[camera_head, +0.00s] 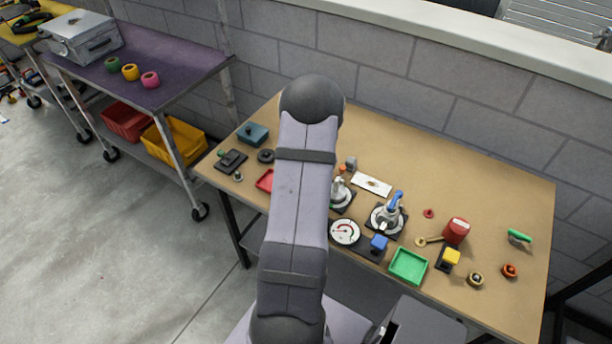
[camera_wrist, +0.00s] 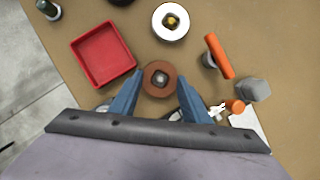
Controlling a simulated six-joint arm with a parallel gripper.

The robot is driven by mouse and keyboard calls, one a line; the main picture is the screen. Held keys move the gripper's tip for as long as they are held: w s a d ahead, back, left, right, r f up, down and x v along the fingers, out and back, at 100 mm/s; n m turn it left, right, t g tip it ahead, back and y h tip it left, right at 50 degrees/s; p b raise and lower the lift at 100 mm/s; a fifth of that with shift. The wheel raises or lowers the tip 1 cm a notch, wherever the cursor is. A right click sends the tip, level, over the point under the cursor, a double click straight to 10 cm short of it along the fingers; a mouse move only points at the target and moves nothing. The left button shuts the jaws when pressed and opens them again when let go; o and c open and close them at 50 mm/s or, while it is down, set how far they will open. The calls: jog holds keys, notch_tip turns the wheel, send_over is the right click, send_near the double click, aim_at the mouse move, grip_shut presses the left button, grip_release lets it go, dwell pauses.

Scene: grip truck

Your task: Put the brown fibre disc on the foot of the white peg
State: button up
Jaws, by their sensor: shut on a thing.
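In the wrist view, the brown fibre disc (camera_wrist: 158,86) lies between the two blue fingertips of my gripper (camera_wrist: 159,78), which is shut on it. A small grey piece shows at the disc's centre; I cannot tell whether it is part of the disc or something beneath. The disc's height above the table is unclear. Just beyond it is a white round piece (camera_wrist: 160,27) with a dark, brass-coloured centre; I cannot tell whether this is the white peg. In the head view my arm hides the gripper and the disc.
A red tray (camera_wrist: 104,54) is left of the disc. An orange-handled tool (camera_wrist: 220,57) and a grey hexagonal block (camera_wrist: 253,90) are to its right. In the head view, a green tray (camera_head: 408,267), a red can (camera_head: 456,230) and a white card (camera_head: 371,185) stand right of my arm.

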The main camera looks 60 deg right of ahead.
jog(key=o, duration=1.1)
jog(key=shift+o, duration=0.6)
jog(key=shift+w, duration=0.1)
jog(key=shift+a, duration=0.1)
jog(key=shift+o, duration=0.2)
jog(key=shift+r+p, duration=0.8)
jog(key=shift+p, duration=0.05)
jog(key=shift+r+p, duration=1.35)
jog(key=shift+p, duration=0.1)
notch_tip(320, 180, up, 3)
jog(key=p, duration=0.3)
jog(key=shift+r+p, duration=0.15)
jog(key=shift+p, duration=0.15)
